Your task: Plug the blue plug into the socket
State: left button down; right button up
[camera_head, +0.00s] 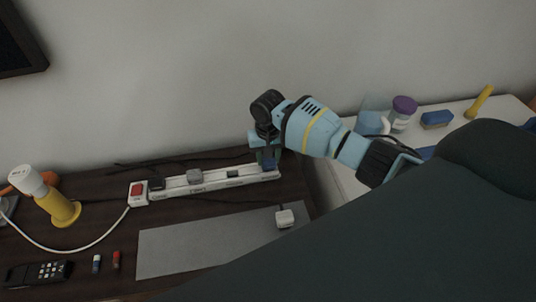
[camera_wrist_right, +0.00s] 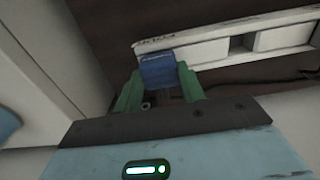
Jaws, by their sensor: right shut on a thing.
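The white power strip (camera_head: 215,181) lies along the back of the dark table, with a red switch at its left end. My right gripper (camera_head: 267,158) is over the strip's right end, pointing down. In the right wrist view its green fingers (camera_wrist_right: 160,84) are shut on the blue plug (camera_wrist_right: 158,69). The plug overlaps the end of the strip (camera_wrist_right: 205,49) in that view; I cannot tell whether it is seated or just above. An open slot (camera_wrist_right: 241,43) shows beside it. In the head view the plug (camera_head: 268,162) is partly hidden by the gripper. My left gripper is not in view.
Dark and grey plugs (camera_head: 194,176) sit in the strip. A yellow-white lamp (camera_head: 55,200) and phone (camera_head: 38,272) are left. A white surface (camera_head: 345,180) with a purple-lidded jar (camera_head: 402,112) is right.

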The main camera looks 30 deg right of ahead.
aim_at(269, 159)
jog(key=shift+f, duration=0.25)
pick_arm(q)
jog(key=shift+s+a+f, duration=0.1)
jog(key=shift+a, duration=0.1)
pick_arm(e)
jog(key=o, duration=1.1)
jog(key=shift+c, duration=0.2)
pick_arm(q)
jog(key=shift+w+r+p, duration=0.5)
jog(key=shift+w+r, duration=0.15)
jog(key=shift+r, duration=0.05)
pick_arm(e)
notch_tip(269, 159, up, 8)
jog(key=shift+f, duration=0.1)
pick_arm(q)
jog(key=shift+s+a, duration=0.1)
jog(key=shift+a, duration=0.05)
pick_arm(e)
jog(key=shift+s+f, duration=0.1)
